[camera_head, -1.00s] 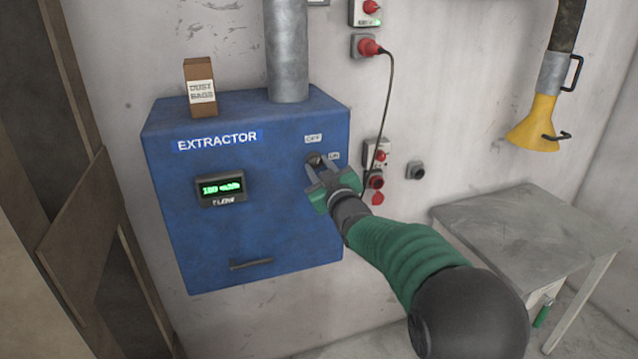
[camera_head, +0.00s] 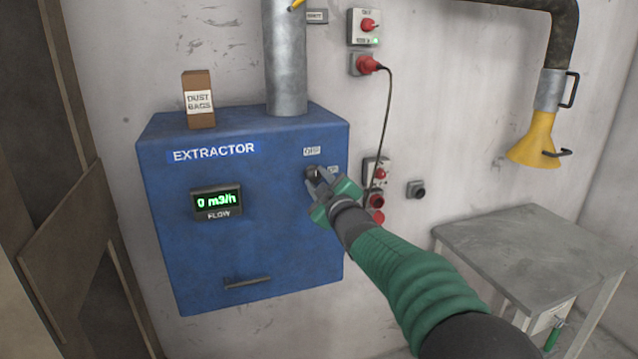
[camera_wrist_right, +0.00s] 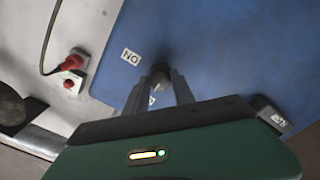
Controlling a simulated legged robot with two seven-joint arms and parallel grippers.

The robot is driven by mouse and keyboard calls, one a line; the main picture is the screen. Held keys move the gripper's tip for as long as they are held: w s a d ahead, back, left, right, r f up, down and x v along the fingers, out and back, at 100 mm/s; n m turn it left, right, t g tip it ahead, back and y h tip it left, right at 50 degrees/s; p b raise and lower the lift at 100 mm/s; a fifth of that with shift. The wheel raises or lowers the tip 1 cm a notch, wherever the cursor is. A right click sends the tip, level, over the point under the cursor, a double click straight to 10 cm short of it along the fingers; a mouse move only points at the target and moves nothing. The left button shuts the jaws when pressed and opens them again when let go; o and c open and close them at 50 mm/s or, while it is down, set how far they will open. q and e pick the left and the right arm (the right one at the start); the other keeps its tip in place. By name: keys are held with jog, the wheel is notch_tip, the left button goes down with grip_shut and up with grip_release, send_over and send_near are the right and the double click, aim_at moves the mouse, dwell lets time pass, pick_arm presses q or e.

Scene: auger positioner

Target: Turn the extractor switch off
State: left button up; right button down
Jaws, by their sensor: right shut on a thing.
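The blue extractor box (camera_head: 255,245) hangs on the wall, with a flow display (camera_head: 217,201) that reads 0 m3/h. The extractor switch (camera_head: 311,172) is a dark knob at the box's upper right, beside the OFF label (camera_head: 312,151) and a partly covered ON label. My right gripper (camera_head: 314,178) is shut on the switch. In the right wrist view the gripper's fingers (camera_wrist_right: 160,92) reach to both sides of the switch knob (camera_wrist_right: 160,74), near the ON label (camera_wrist_right: 130,56). The fingers hide part of the knob. My left gripper is not in view.
A box of dust bags (camera_head: 199,99) stands on the extractor beside the metal duct (camera_head: 286,60). Red plugs and sockets (camera_head: 367,64) with a hanging cable (camera_head: 388,115) are on the wall to the right. A grey table (camera_head: 530,255) stands at lower right, below a yellow nozzle (camera_head: 533,146).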

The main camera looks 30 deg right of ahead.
jog(key=shift+a+r, duration=0.1)
jog(key=shift+r, duration=0.15)
jog(key=c, duration=1.3)
grip_release()
jog(key=shift+o, duration=1.2)
jog(key=shift+f, duration=0.15)
jog(key=b+v, duration=0.2)
jog(key=v, duration=1.4)
jog(key=shift+s, duration=0.35)
jog(key=shift+f, duration=0.15)
